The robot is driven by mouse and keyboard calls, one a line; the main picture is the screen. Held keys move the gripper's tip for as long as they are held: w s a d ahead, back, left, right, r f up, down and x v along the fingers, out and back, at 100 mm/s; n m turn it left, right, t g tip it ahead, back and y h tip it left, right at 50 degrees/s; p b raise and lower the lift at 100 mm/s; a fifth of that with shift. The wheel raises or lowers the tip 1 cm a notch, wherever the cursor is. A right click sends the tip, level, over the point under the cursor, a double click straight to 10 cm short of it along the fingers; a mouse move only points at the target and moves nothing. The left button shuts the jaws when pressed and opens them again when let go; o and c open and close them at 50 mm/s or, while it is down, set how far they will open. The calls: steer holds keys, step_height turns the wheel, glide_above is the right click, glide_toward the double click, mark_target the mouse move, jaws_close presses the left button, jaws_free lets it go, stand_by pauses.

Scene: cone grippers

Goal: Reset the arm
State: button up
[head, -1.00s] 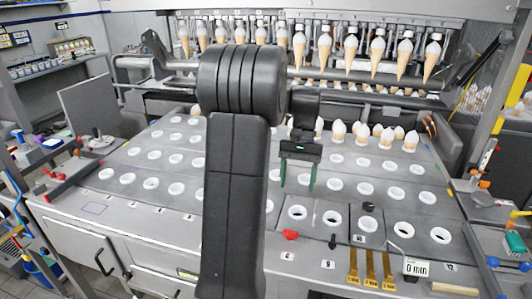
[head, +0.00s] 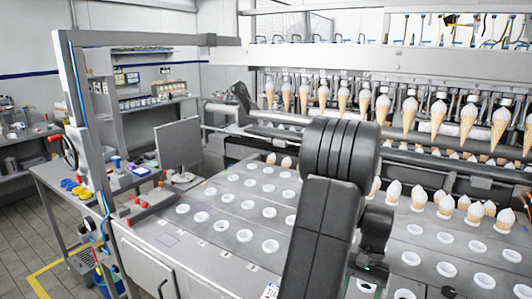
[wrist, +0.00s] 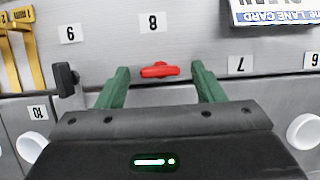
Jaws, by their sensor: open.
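My gripper (wrist: 160,88) shows in the wrist view with two green fingers spread apart and nothing between them. A small red knob or clip (wrist: 159,70) lies beyond the fingertips, below the label with the number 8, apart from the fingers. In the head view my dark arm stands in front of the machine's holed top plate (head: 222,210), and its wrist is at the lower right of the arm. The fingers are hidden there.
A row of cones (head: 437,118) hangs along the back of the machine. Several cones (head: 446,206) stand in the plate at right. A black knob (wrist: 66,78) sits left of the fingers. A grey post (head: 85,130) and side bench (head: 62,180) stand at left.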

steer(key=shift+s+a+f, duration=0.1)
steer(key=shift+f, duration=0.15)
steer(key=shift+r, duration=0.1)
